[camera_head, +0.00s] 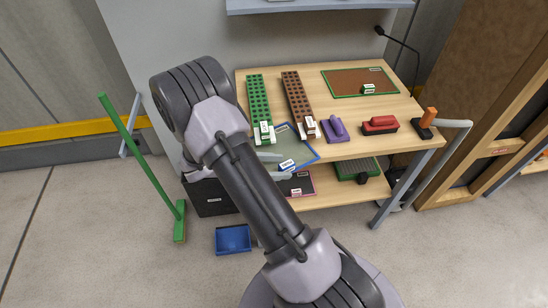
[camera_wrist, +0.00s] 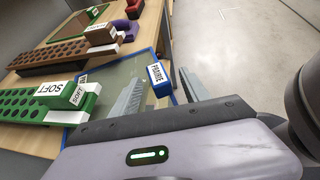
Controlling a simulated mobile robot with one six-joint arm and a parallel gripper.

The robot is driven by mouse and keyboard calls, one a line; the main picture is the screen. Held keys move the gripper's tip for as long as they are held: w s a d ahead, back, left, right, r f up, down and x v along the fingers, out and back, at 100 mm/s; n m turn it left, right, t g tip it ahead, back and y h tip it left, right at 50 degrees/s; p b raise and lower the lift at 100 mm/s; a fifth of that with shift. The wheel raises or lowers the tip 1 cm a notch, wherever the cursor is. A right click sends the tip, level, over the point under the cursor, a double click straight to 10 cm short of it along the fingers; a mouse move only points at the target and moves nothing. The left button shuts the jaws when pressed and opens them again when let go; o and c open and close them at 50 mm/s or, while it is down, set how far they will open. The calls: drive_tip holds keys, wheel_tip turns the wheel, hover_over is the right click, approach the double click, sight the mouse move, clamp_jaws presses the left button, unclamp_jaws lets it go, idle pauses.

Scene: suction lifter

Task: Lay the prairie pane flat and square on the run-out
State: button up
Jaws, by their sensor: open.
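The prairie pane (camera_head: 298,146) is a thin grey-green sheet with a blue edge, at the front left of the workbench, partly past its front edge. Its blue block (camera_wrist: 158,78) reads PRAIRIE and stands on the pane near one edge. My gripper (camera_wrist: 163,74) is open, with one finger on each side of the block; I cannot tell whether they touch it. In the head view my gripper (camera_head: 280,166) is partly hidden behind my arm. No label legibly reads run-out; a brown panel with a green border (camera_head: 350,82) lies flat at the back right.
A green perforated rail (camera_head: 258,100) and a brown one (camera_head: 295,95) lie behind the pane. A purple tool (camera_head: 335,130), a red block (camera_head: 380,124) and an orange-handled tool (camera_head: 428,122) stand to the right. A blue tray (camera_head: 233,239) is on the floor.

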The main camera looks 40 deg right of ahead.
drive_tip(key=shift+a+r, duration=0.1)
clamp_jaws()
idle(1.2)
